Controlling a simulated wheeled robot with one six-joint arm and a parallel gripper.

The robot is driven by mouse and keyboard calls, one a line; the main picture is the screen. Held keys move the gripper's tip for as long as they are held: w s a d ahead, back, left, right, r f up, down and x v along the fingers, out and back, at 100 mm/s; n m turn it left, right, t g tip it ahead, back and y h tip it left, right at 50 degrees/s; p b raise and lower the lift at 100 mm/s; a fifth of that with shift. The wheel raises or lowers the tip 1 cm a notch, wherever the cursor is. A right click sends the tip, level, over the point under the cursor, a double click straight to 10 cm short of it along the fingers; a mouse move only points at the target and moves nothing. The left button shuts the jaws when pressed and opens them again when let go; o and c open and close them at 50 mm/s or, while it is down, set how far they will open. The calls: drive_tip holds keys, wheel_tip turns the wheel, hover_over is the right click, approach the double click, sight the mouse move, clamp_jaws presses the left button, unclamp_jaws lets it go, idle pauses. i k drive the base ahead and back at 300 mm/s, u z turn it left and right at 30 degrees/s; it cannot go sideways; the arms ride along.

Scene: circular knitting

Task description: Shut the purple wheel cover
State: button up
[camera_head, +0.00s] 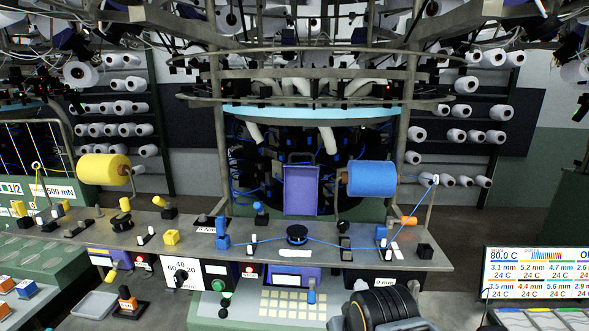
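The purple wheel cover (301,190) stands upright behind the middle of the grey metal bench, like a shallow tray with raised side edges. It looks open. A small black wheel (297,234) lies uncovered on the bench in front of it, with a blue yarn running past it to both sides. Part of my dark arm shows at the bottom, right of centre, well below and in front of the cover. My gripper's fingertips cannot be seen.
A blue yarn spool (372,179) is close on the cover's right, and a yellow spool (104,168) is far left. Small levers and blocks line the bench (150,236). A screen (536,272) stands at lower right. Knitting-machine framework rises behind.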

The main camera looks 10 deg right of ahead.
sight(301, 182)
drive_tip(key=u, duration=0.4)
drive_tip(key=k, duration=0.7)
drive_tip(key=u, duration=0.95)
drive_tip(key=i, duration=1.75)
drive_tip(key=z, duration=0.9)
